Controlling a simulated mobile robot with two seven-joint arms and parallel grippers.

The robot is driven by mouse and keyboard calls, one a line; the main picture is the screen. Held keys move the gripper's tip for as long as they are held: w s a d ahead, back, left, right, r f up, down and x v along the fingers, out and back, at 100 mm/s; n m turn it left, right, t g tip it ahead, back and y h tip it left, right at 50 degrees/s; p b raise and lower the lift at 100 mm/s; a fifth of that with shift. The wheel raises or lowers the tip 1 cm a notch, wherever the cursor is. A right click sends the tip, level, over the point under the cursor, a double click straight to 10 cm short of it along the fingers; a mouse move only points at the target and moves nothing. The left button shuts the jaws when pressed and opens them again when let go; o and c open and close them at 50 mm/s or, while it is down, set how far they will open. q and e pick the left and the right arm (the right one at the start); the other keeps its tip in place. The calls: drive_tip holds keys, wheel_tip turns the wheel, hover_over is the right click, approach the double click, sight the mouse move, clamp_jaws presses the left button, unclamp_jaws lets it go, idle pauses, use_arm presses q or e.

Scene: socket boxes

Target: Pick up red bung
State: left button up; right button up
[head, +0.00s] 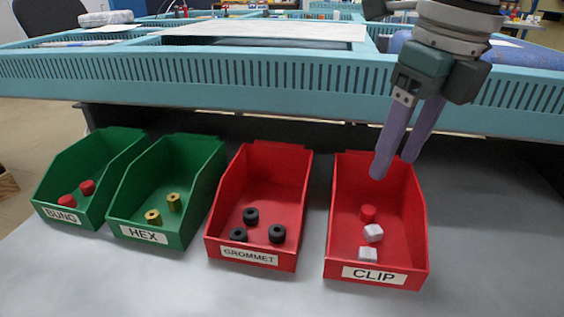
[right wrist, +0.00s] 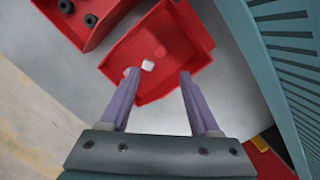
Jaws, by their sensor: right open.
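A red bung (head: 367,213) lies in the red CLIP box (head: 413,235), just behind two white clips (head: 373,233). It also shows in the right wrist view (right wrist: 160,52) as a small red shape on the box floor. Two more red bungs (head: 87,187) lie in the green BUNG box (head: 118,150) at the far left. My right gripper (head: 393,168) is open and empty, above the back part of the CLIP box, with its fingers pointing down. In the right wrist view its fingertips (right wrist: 158,74) are apart, one near a white clip. My left gripper is not in view.
The red GROMMET box (head: 290,160) with black grommets and the green HEX box (head: 200,155) with brass hex pieces stand left of the CLIP box. A teal slotted rail (head: 250,85) runs behind the boxes. The grey surface in front is clear.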

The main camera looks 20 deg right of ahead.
sight(369, 210)
drive_tip(key=f+b, duration=0.1)
drive_tip(key=f, duration=0.2)
drive_tip(key=w+f+b, duration=0.1)
drive_tip(key=f, duration=0.2)
drive_tip(key=f+b, duration=0.1)
drive_tip(key=f, duration=0.2)
drive_tip(key=shift+w+a+f, duration=0.2)
drive_tip(key=shift+w+f, duration=0.1)
drive_tip(key=shift+w, duration=0.1)
drive_tip(key=shift+c, duration=0.4)
drive_tip(key=shift+c, duration=0.7)
clamp_jaws()
